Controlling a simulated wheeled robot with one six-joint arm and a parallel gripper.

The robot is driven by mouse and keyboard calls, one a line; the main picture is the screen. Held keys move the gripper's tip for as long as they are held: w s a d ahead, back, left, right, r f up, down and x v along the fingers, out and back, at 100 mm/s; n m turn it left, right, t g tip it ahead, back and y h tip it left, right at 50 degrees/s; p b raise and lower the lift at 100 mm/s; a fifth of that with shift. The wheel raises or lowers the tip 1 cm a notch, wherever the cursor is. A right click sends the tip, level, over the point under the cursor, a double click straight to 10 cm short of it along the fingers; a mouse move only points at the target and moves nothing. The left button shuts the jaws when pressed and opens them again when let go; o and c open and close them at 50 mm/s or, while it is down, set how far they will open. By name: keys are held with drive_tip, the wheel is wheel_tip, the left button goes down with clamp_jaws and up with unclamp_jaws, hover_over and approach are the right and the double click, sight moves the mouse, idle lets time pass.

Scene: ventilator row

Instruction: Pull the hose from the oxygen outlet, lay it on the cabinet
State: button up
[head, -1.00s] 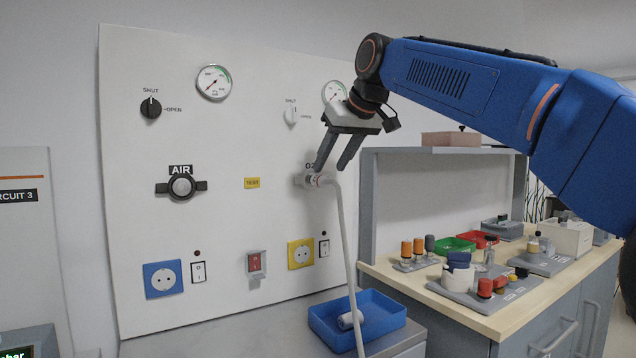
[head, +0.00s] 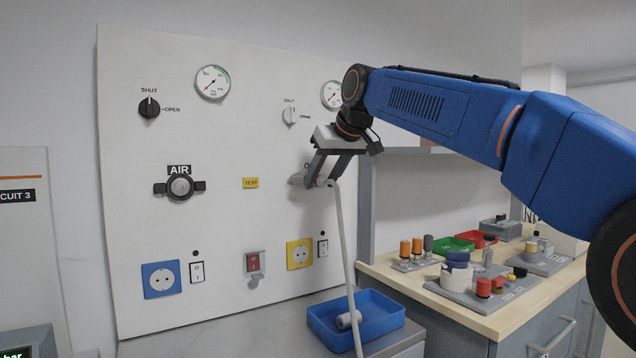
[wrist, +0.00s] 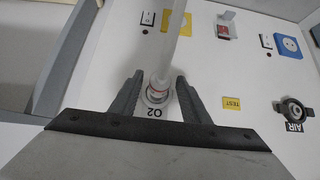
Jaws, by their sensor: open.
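The oxygen outlet (head: 298,181), marked O2 in the wrist view, is on the white wall panel. The grey-white hose (head: 344,245) is plugged into it and hangs down past the blue tray. My gripper (head: 322,182) is open at the hose's plug end. In the wrist view, its fingers (wrist: 160,77) stand on either side of the hose's connector (wrist: 158,92), with small gaps. A grey cabinet top (head: 235,333) lies below the panel. The hose's lower end is out of view.
A blue tray (head: 315,322) with a small grey cylinder (head: 349,319) stands on the cabinet top. The top left of it is clear. The AIR outlet (head: 180,187) is at left. A wooden-topped bench (head: 390,273) with several parts is at right.

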drive_tip(key=shift+c, duration=0.3)
clamp_jaws()
drive_tip(key=shift+s+d, duration=0.5)
drive_tip(key=shift+s, duration=0.2)
drive_tip(key=shift+s+d, duration=0.45)
drive_tip(key=shift+s, duration=0.25)
idle(1.6)
drive_tip(key=shift+s+d, duration=0.7)
drive_tip(key=shift+s, duration=0.3)
drive_tip(key=shift+s+d, duration=0.65)
drive_tip(key=shift+s, duration=0.35)
